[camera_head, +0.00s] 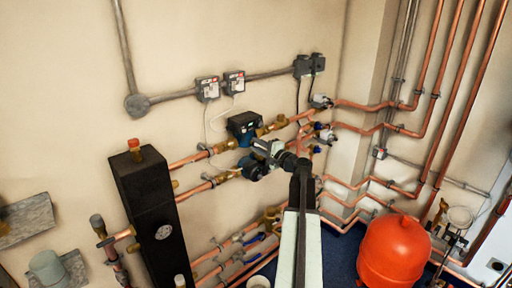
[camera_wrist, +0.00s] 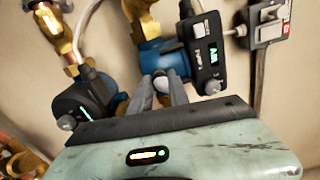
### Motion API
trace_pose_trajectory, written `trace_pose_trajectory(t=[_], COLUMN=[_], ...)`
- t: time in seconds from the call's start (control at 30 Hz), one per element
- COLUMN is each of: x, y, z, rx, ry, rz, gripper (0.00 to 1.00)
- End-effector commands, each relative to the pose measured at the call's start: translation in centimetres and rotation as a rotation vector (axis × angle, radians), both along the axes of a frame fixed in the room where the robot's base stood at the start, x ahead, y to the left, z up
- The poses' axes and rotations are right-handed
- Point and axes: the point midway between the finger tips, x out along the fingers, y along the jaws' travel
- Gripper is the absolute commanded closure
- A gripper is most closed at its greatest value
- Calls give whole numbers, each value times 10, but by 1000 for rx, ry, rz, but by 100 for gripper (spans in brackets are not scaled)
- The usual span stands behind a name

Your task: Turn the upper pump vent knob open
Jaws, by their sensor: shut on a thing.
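The upper pump (camera_head: 243,125) is a dark blue and black unit on a copper pipe against the wall. In the wrist view the same pump (camera_wrist: 203,52) has a blue body and a black control box with a lit display. My gripper (camera_wrist: 161,84) is at the pump's blue body, its fingers closed around a small pale round knob (camera_wrist: 161,78). The fingers hide the knob's sides, and I cannot tell how far it is turned. In the head view my gripper (camera_head: 263,147) is just below the upper pump and covers part of the lower pump (camera_head: 252,168).
The lower pump (camera_wrist: 85,110) is close on the left in the wrist view. Brass fittings (camera_wrist: 60,30) and cables crowd the space. Electrical boxes (camera_head: 208,88) are on the wall above. A red tank (camera_head: 394,250) stands at the lower right, a black column (camera_head: 148,205) at the left.

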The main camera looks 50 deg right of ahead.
Motion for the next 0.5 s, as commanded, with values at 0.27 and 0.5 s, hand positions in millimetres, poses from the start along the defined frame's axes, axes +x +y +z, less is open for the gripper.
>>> trace_pose_trajectory(t=[0.27,0.5], x=[1,1], y=[-1,-1], z=[2,2], rx=[90,109], ry=[-11,-12], rz=[-2,-3], gripper=[100,100])
